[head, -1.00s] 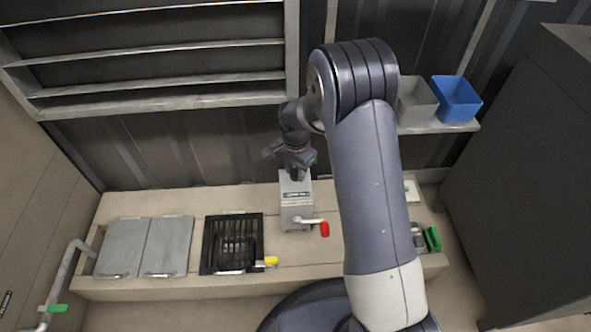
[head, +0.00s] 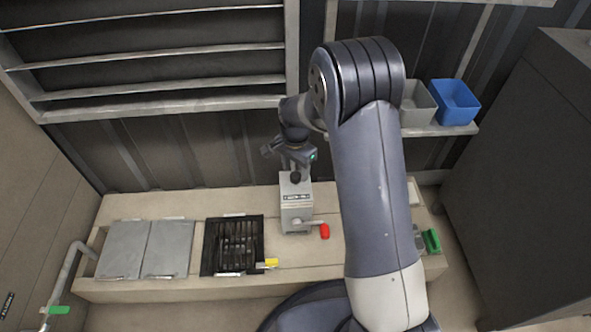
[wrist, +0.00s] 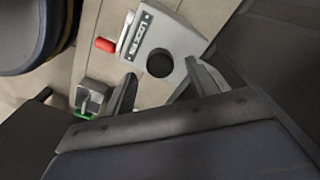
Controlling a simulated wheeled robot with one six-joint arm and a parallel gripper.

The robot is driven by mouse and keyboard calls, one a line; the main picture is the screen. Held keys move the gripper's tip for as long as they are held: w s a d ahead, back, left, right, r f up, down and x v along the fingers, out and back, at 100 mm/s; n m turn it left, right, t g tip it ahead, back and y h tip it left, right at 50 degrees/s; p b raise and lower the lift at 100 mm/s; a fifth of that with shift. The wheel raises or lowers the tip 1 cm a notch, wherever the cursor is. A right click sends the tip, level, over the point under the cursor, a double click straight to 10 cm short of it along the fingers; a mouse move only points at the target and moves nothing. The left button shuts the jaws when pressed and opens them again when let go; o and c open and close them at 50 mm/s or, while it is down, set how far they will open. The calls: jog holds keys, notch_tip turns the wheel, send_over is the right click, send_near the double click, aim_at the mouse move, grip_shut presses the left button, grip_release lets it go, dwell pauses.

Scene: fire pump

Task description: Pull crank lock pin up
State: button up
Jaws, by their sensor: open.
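A grey crank housing (head: 296,208) stands on the bench, with a crank arm and red handle (head: 325,231) at its front. The lock pin's dark round knob (head: 295,178) is on top of the housing. In the wrist view the knob (wrist: 160,64) is a dark disc beside a label on the grey housing top (wrist: 180,38). My gripper (head: 297,169) is open just above and behind the knob. In the wrist view its two fingers (wrist: 162,86) are spread apart, with the knob between their lines near the tips. I see no contact with the knob.
A black grate (head: 232,245) with a yellow handle (head: 267,263) and grey lids (head: 145,248) lie left on the bench. A green-handled part (head: 432,240) is at right. Grey (head: 416,104) and blue bins (head: 455,101) sit on a shelf behind my arm.

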aim_at(296, 175)
notch_tip(296, 175, up, 9)
jog(key=p, duration=0.2)
jog(key=shift+f, duration=0.15)
jog(key=shift+f, duration=0.1)
notch_tip(296, 175, down, 12)
jog(key=b, duration=0.4)
jog(key=shift+r, duration=0.25)
jog(key=shift+f+b, duration=0.85)
